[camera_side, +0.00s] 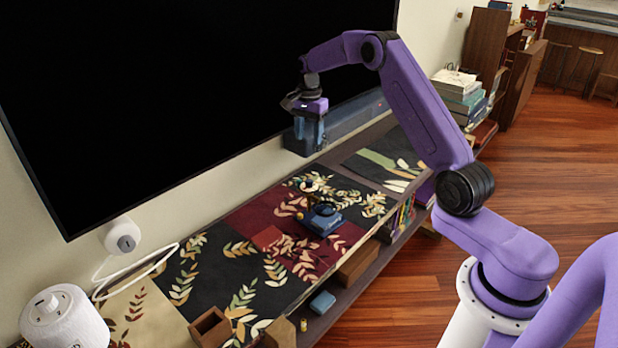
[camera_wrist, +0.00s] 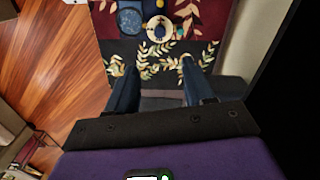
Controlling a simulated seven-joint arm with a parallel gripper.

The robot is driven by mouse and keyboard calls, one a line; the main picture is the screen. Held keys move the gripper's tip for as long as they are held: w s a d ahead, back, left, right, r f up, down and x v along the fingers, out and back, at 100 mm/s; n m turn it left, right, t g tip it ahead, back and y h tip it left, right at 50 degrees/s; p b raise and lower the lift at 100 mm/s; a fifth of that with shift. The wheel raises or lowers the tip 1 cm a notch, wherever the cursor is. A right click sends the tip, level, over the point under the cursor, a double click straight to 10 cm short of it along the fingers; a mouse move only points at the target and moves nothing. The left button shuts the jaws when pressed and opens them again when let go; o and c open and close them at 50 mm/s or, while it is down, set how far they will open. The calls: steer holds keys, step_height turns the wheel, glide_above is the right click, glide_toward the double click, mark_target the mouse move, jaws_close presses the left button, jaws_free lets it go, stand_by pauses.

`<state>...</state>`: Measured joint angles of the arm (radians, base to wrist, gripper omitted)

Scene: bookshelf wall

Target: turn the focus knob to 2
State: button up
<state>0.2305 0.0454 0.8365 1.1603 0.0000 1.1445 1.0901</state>
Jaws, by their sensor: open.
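A round cream dial with a dark blue knob (camera_wrist: 160,29) in its middle lies on the patterned runner, at the top of the wrist view. It appears to be the small cream round piece (camera_side: 309,184) in the side view. Any numbers on it are too small to read. My gripper (camera_wrist: 159,68) is open and empty, its two dark blue fingers apart. In the side view my gripper (camera_side: 304,148) hangs pointing down, well above the shelf top and close to the black screen, apart from the dial.
A blue box (camera_side: 323,220) sits near the dial, with a small yellow piece (camera_side: 300,215) beside it. The black screen (camera_side: 180,100) and wall bound the back. A white speaker (camera_side: 64,318) stands at front left.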

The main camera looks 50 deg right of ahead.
mark_target(309, 180)
step_height(309, 180, down, 16)
steer(key=shift+r, duration=0.2)
stand_by(0.4)
jaws_close()
